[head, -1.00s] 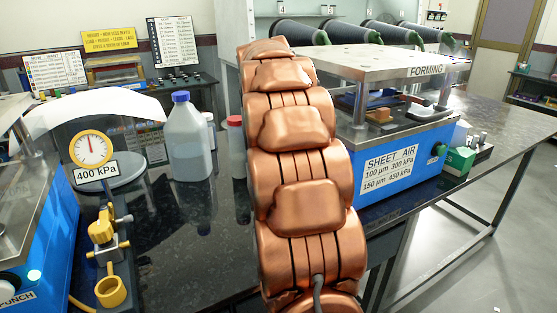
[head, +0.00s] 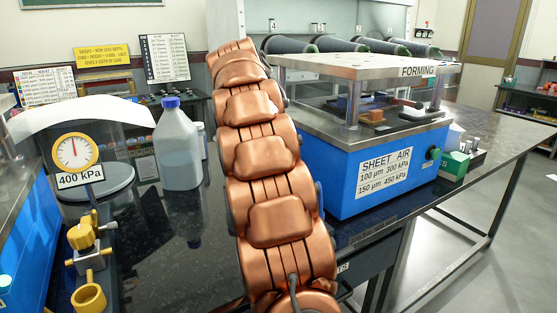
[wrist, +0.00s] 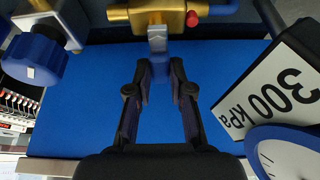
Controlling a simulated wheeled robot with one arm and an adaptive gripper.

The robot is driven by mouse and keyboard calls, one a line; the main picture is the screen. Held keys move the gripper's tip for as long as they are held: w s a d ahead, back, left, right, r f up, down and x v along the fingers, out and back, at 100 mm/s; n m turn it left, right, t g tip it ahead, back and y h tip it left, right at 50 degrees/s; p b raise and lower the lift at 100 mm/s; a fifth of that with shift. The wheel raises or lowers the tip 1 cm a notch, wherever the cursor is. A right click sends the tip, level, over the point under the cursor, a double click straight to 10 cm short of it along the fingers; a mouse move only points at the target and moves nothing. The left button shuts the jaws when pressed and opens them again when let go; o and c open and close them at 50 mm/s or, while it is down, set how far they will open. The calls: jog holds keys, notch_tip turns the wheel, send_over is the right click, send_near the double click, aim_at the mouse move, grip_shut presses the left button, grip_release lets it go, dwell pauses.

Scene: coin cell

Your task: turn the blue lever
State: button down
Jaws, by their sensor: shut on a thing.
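In the wrist view, a brass valve body (wrist: 172,14) crosses the top, with a silver stem piece (wrist: 157,38) below it. The dark blue lever (wrist: 162,54) extends down from the stem, against a blue panel. My gripper (wrist: 161,68) has its two black fingertips on either side of the lever's lower end, closed on it. The fingers cover part of the lever. In the head view my copper arm reaches away over the bench, and my gripper and the lever are hidden.
In the wrist view, a blue knob (wrist: 36,58) is at left, and a 300 kPa plate (wrist: 270,92) and a gauge (wrist: 290,155) are at right. In the head view, the forming machine (head: 385,178) stands right of my arm, a blue-capped bottle (head: 178,150) and a 400 kPa gauge (head: 74,152) left.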

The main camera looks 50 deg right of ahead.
dwell(0.4)
jog(key=c, duration=1)
grip_release()
jog(key=shift+c, duration=0.2)
jog(key=shift+r, duration=0.1)
jog(key=shift+v, duration=1.05)
jog(key=shift+w+a+r, duration=0.1)
jog(key=shift+a+r, duration=0.15)
jog(key=shift+r, duration=0.1)
jog(key=w+a, duration=0.4)
jog(key=a, duration=0.7)
